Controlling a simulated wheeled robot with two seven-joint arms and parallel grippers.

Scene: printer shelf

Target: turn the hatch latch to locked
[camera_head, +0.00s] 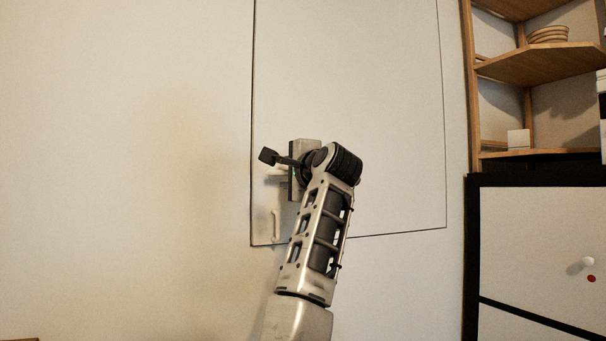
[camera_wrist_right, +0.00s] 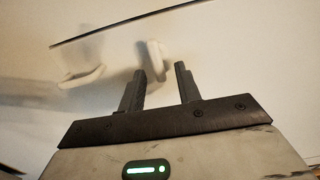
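The hatch (camera_head: 350,90) is a pale panel set flush in the wall, with a thin dark outline. A small pale handle (camera_head: 275,225) is at its lower left corner. In the right wrist view a pale, oblong latch (camera_wrist_right: 154,58) stands out from the panel, just beyond the fingertips, and the curved handle (camera_wrist_right: 82,77) lies to its left. My right gripper (camera_wrist_right: 160,68) is open, its two dark fingers apart with nothing clearly between them. In the head view the right gripper (camera_head: 296,172) is in front of the panel's lower left, largely hiding the latch. My left gripper is out of view.
Wooden shelves (camera_head: 540,65) with stacked bowls (camera_head: 548,34) and a small white box (camera_head: 518,139) stand at the right. Below them is a white cabinet with a dark frame (camera_head: 535,180). The wall left of the hatch is bare.

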